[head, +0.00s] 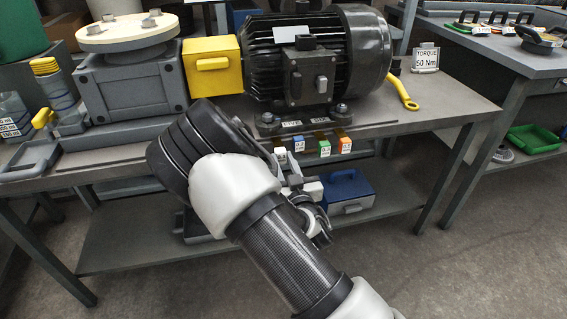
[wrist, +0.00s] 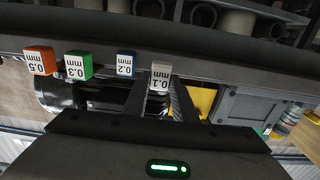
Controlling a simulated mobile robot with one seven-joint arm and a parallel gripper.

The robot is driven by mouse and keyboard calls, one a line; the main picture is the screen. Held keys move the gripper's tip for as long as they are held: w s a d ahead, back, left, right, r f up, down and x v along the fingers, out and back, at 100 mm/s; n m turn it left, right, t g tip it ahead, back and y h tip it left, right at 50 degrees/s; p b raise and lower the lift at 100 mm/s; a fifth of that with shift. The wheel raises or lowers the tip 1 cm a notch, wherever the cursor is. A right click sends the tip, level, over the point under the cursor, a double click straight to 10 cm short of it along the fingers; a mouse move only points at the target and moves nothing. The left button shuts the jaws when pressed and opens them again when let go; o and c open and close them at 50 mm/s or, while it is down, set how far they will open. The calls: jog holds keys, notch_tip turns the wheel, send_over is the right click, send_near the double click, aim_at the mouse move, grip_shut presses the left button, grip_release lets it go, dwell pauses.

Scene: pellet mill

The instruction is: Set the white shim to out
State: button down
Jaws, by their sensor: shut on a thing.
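The white shim's block, marked 0.1 mm (wrist: 160,76), is between the two dark fingers of my gripper (wrist: 161,92) in the wrist view. My gripper is shut on it. In the head view the white shim (head: 281,154) shows at the bench's front edge, left of the blue shim (head: 298,144). My arm hides most of the gripper there. The green shim (head: 323,148) and orange shim (head: 345,145) stand further right in the row. I cannot tell how far out the white shim sits.
The black motor (head: 320,58) with a yellow box (head: 212,65) stands on the bench behind the shims. A yellow wrench (head: 403,92) lies to its right. A blue toolbox (head: 347,190) sits on the lower shelf, below the shims. The floor at right is clear.

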jog(key=shift+s+f, duration=0.15)
jog(key=c, duration=1.4)
grip_release()
jog(key=shift+c, duration=0.2)
jog(key=p+v, duration=0.7)
jog(key=v, duration=1)
jog(key=shift+s+r+p, duration=0.25)
jog(key=shift+p, duration=0.1)
jog(key=shift+d, duration=0.1)
